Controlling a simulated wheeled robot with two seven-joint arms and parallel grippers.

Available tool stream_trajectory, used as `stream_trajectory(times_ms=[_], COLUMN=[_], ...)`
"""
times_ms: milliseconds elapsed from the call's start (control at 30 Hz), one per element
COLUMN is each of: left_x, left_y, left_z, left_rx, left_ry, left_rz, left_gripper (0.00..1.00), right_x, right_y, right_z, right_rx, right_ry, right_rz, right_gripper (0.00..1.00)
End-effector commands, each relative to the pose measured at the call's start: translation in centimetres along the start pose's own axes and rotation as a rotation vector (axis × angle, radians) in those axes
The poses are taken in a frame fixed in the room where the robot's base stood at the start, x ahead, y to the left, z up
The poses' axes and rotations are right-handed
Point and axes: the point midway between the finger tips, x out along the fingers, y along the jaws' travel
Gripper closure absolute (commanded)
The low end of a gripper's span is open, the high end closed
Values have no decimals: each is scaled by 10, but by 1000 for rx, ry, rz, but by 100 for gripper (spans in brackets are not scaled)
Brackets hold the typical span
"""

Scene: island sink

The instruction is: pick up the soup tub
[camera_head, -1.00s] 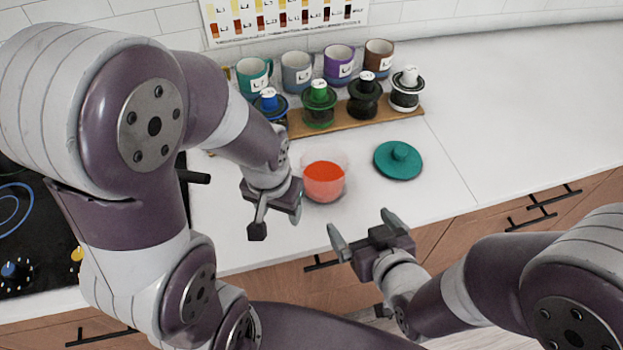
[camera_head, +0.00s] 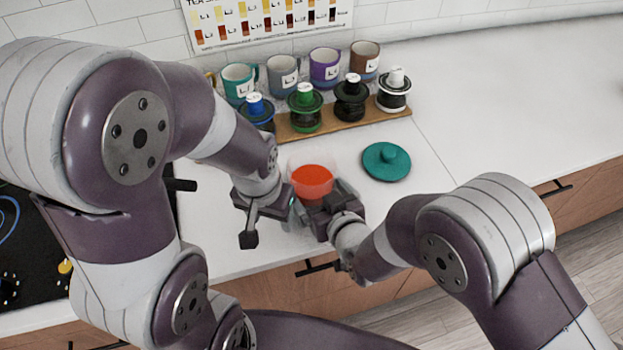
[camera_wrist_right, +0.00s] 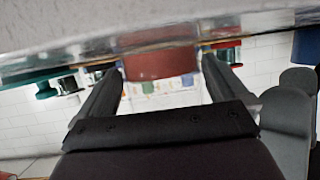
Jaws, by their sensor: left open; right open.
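The soup tub (camera_head: 312,180) is a clear tub with orange-red soup in it, standing on the white counter. In the right wrist view the tub (camera_wrist_right: 160,64) shows reddish between the two finger ends. My right gripper (camera_head: 318,200) is open at the tub's near side, its fingers pointing at it; whether they touch it I cannot tell. My left gripper (camera_head: 262,218) is open and empty, just left of the tub and nearer the counter's front edge. A teal lid (camera_head: 387,161) with a knob lies on the counter right of the tub.
Several mugs (camera_head: 325,67) stand along the back wall. A black cooktop (camera_head: 30,250) is at the left. The counter (camera_head: 490,110) is clear to the right.

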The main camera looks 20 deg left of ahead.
Motion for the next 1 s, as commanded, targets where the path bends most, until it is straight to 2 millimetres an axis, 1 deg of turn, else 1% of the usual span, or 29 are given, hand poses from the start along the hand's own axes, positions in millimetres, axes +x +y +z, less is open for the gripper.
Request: stream_trajectory(times_ms=[33, 67, 100, 133, 467, 633, 833, 1000], left_x=[0, 0, 0, 0, 0, 0, -1, -1], left_y=[0, 0, 0, 0, 0, 0, 0, 0], left_z=[0, 0, 0, 0, 0, 0, 0, 0], left_rx=[0, 0, 0, 0, 0, 0, 0, 0], left_ry=[0, 0, 0, 0, 0, 0, 0, 0], left_rz=[0, 0, 0, 0, 0, 0, 0, 0], left_gripper=[43, 43, 43, 43, 43, 43, 43, 43], right_x=[0, 0, 0, 0, 0, -2, -8, -15], right_y=[0, 0, 0, 0, 0, 0, 0, 0], right_z=[0, 0, 0, 0, 0, -4, -19, -37], right_rx=[0, 0, 0, 0, 0, 0, 0, 1], right_ry=[0, 0, 0, 0, 0, 1, 3, 4], right_rz=[0, 0, 0, 0, 0, 0, 0, 1], right_gripper=[3, 13, 26, 36, 37, 37, 37, 37])
